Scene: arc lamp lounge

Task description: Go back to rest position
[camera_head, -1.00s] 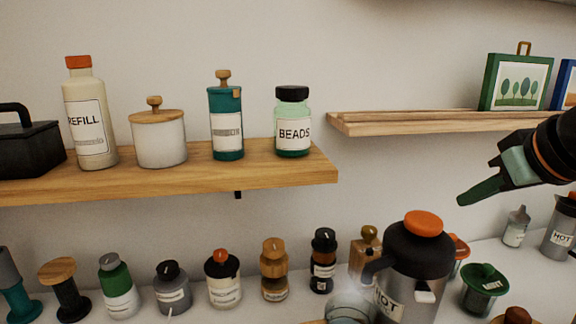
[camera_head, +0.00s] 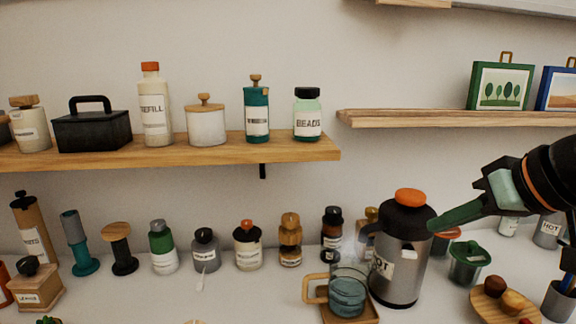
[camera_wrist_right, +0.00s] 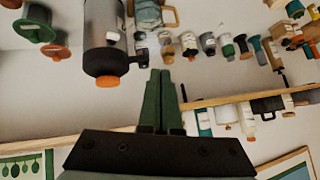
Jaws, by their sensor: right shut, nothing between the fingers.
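My right gripper (camera_head: 434,226) comes in from the right edge in the head view. Its green fingers are closed together with nothing between them, and they point left, in front of or beside the top of the steel flask (camera_head: 400,268) with the orange cap. In the right wrist view the two fingers (camera_wrist_right: 161,76) lie side by side, and the flask (camera_wrist_right: 104,40) shows to their left. I cannot tell from the head view how far apart the fingers and the flask are. My left gripper is not in view.
A wooden shelf (camera_head: 200,155) holds several jars and a black box. Another shelf (camera_head: 450,119) holds framed pictures. The counter below is crowded with canisters, a glass mug (camera_head: 347,292) on a wooden coaster, a green pot (camera_head: 468,263) and a wooden tray (camera_head: 490,305).

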